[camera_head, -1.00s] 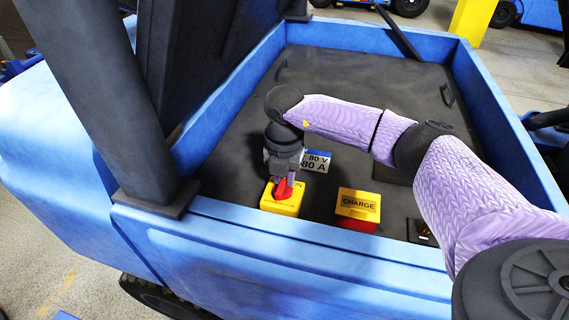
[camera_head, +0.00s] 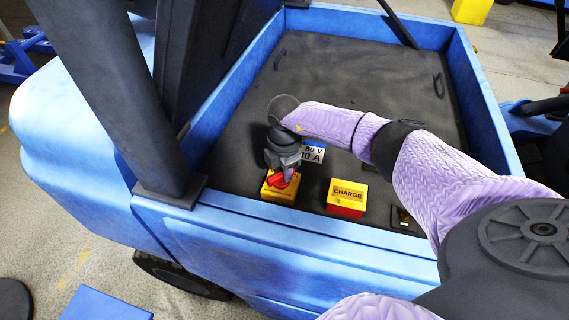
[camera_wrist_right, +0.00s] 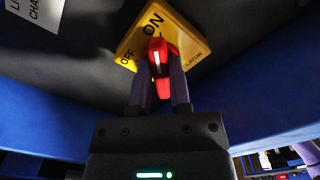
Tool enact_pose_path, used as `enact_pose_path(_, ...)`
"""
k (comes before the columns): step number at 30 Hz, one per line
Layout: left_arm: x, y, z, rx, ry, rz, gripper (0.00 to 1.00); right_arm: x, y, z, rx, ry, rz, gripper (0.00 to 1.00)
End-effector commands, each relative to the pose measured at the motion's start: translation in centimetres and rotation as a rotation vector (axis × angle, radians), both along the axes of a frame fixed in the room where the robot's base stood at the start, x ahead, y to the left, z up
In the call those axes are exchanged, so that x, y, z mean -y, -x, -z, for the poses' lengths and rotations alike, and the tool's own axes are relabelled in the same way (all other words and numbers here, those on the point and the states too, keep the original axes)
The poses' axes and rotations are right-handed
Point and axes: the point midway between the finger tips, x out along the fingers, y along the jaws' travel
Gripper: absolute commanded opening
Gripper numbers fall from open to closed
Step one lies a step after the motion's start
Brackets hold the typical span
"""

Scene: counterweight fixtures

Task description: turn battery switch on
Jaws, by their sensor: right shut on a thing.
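The battery switch is a yellow block (camera_head: 280,193) with a red handle (camera_head: 277,180), set on the dark deck of a blue vehicle. My right gripper (camera_head: 283,169) points down at it, shut on the red handle. In the right wrist view the two dark fingers (camera_wrist_right: 160,88) stand on either side of the red handle (camera_wrist_right: 161,58). The yellow plate (camera_wrist_right: 182,30) there reads ON at the top and OFF at the left. The white mark on the handle lies near the ON lettering. My left gripper is not in view.
A yellow and red CHARGE box (camera_head: 347,195) stands right of the switch. A label with 80 V (camera_head: 312,152) lies behind the switch. A dark post (camera_head: 115,95) rises at the left, and the blue front wall (camera_head: 290,226) runs before the deck.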

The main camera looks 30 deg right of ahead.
Motion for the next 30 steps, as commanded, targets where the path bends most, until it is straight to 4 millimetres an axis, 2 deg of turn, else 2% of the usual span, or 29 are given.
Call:
enact_pose_path(18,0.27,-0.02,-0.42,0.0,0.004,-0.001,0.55,0.09,-0.04,-0.09,0.003,0.001,0.041,0.0)
enact_pose_path(19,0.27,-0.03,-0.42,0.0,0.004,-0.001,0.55,0.09,-0.05,-0.1,0.003,0.001,0.041,0.26)
enact_pose_path(24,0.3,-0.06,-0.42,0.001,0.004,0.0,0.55,0.06,-0.03,-0.07,0.002,0.001,0.04,0.59)
enact_pose_path(30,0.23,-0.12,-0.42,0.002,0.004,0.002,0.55,0.03,0.0,-0.04,0.001,0.0,0.039,0.59)
